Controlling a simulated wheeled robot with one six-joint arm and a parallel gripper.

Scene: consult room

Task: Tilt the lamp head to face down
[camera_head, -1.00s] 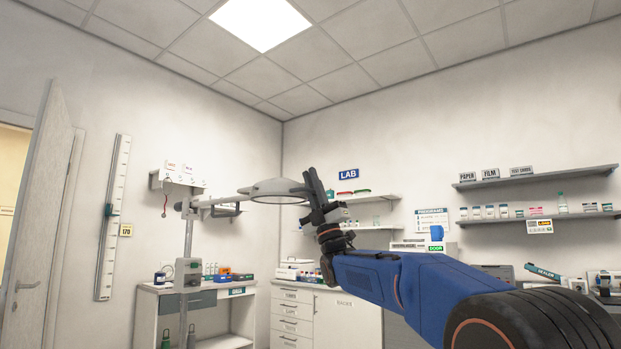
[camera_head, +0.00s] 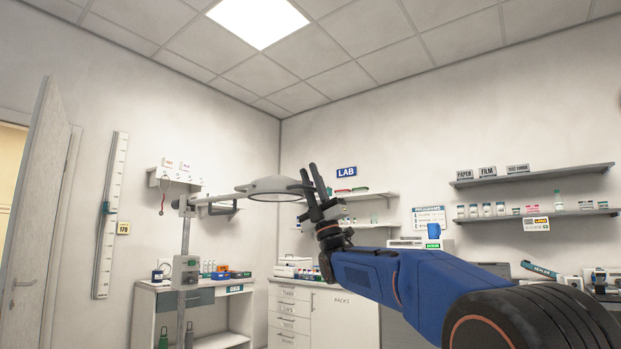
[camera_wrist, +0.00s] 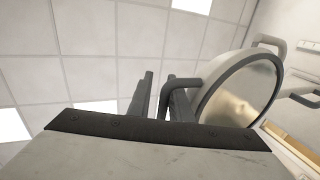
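The lamp head (camera_head: 275,188) is a pale round disc on a jointed arm (camera_head: 215,198) from an upright pole (camera_head: 186,235). In the head view it looks nearly level, with a sliver of its glass showing below. My gripper (camera_head: 308,167) points up at its right edge, with its two dark fingers apart. In the wrist view the fingers of my gripper (camera_wrist: 157,80) also stand apart. The lamp head's glass (camera_wrist: 240,95) is right of them, and a grey side handle (camera_wrist: 188,80) reaches the right finger. I cannot tell whether they touch, or whether the handle lies between the fingers.
A control box (camera_head: 186,272) sits on the lamp pole. A desk (camera_head: 200,298) and a drawer cabinet (camera_head: 310,310) stand behind. Wall shelves (camera_head: 535,176) are at the right, a door (camera_head: 38,215) at the left. The air above the lamp is clear.

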